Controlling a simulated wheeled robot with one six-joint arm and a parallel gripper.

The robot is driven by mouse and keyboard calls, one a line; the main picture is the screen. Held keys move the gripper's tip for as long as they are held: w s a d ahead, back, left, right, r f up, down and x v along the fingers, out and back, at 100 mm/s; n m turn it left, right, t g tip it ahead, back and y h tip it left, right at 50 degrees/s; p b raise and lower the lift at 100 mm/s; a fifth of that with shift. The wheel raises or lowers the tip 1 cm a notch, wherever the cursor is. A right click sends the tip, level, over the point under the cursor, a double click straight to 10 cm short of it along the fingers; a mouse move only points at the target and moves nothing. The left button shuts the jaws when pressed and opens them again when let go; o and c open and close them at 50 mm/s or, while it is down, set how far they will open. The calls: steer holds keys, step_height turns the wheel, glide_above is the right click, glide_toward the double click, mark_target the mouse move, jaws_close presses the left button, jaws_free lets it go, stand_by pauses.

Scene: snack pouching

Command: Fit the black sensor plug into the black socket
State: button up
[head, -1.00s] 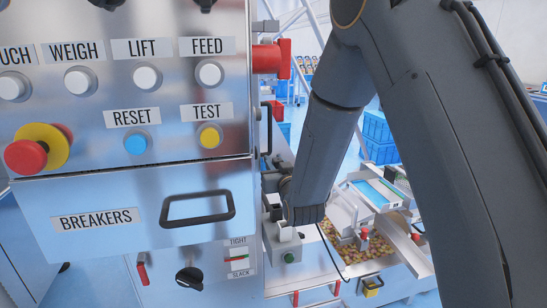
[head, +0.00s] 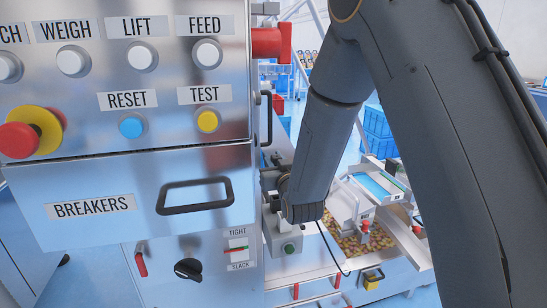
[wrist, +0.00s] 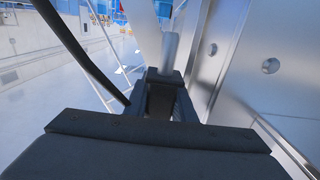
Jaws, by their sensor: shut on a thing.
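In the wrist view my gripper (wrist: 163,82) is shut on a dark piece, taken to be the black sensor plug (wrist: 160,99), though it is mostly hidden between the jaws. A grey metal cylinder (wrist: 171,52) shows just beyond the jaws; I cannot tell whether it touches the plug. A black cable (wrist: 82,52) runs along the left of the jaws. I cannot make out the black socket in either view.
A steel wall with round holes (wrist: 232,60) stands close right of my gripper. In the head view a control cabinet (head: 130,180) with buttons and a breaker drawer fills the left. A snack bin (head: 352,243) lies to the right.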

steer(key=shift+f+b, duration=0.9)
steer(key=shift+f, duration=0.65)
steer(key=shift+f+b, duration=1.7)
steer(key=shift+f, duration=0.35)
stand_by(0.7)
steer(key=o, duration=1)
steer(key=shift+o, duration=0.2)
steer(key=shift+s, duration=0.1)
steer(key=b+v, duration=0.1)
steer(key=v, duration=0.6)
steer(key=shift+s+d+r, duration=0.1)
steer(key=shift+s+d, duration=0.1)
steer(key=shift+s, duration=0.05)
